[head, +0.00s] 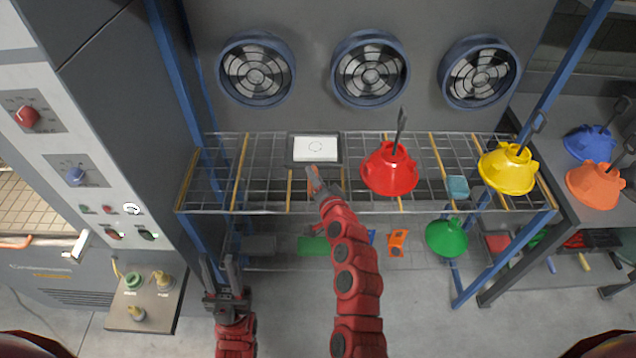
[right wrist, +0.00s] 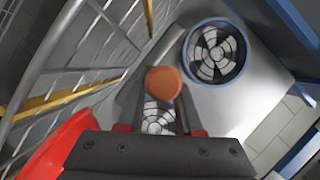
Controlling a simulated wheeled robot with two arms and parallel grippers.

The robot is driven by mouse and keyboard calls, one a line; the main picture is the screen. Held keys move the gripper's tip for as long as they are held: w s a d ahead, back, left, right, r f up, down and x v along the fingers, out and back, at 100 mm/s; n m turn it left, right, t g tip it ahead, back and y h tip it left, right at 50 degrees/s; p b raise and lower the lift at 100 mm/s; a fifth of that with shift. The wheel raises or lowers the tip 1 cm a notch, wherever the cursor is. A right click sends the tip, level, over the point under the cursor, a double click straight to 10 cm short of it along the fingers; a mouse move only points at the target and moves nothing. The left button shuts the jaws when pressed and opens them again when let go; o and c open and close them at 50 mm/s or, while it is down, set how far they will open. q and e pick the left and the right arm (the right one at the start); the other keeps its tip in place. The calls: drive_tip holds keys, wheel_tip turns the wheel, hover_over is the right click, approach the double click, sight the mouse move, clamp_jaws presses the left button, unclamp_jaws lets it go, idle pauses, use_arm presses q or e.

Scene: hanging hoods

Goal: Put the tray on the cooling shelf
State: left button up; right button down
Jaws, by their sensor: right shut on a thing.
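The tray, a flat dark-rimmed rectangle with a white face and a faint ring on it (head: 290,150), is at the back left-middle of the wire cooling shelf (head: 265,185). Whether it rests on the wires or hangs just above them is unclear. My right gripper (head: 316,178) is at its near edge, shut on a small orange-brown piece. In the right wrist view that round brown end (right wrist: 163,83) sits between the fingertips; whether it belongs to the tray cannot be told. My left gripper (head: 225,280) is open and empty, low in front of the shelf's left end.
A red hood (head: 389,170) stands close right of the tray and shows in the right wrist view (right wrist: 50,150). A yellow hood (head: 508,170) is further right; a green one (head: 447,238) is below. Fans (head: 370,70) line the back wall. The shelf's left end is bare.

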drive_tip(key=shift+w+d+f+p, duration=0.1)
drive_tip(key=shift+d+f+p, duration=0.1)
drive_tip(key=shift+f, duration=0.3)
drive_tip(key=shift+w+d+f+p, duration=0.1)
drive_tip(key=shift+f+p, duration=0.1)
drive_tip(key=shift+f, duration=1)
drive_tip(key=c, duration=0.8)
unclamp_jaws()
drive_tip(key=shift+f, duration=0.1)
drive_tip(key=shift+c, duration=0.2)
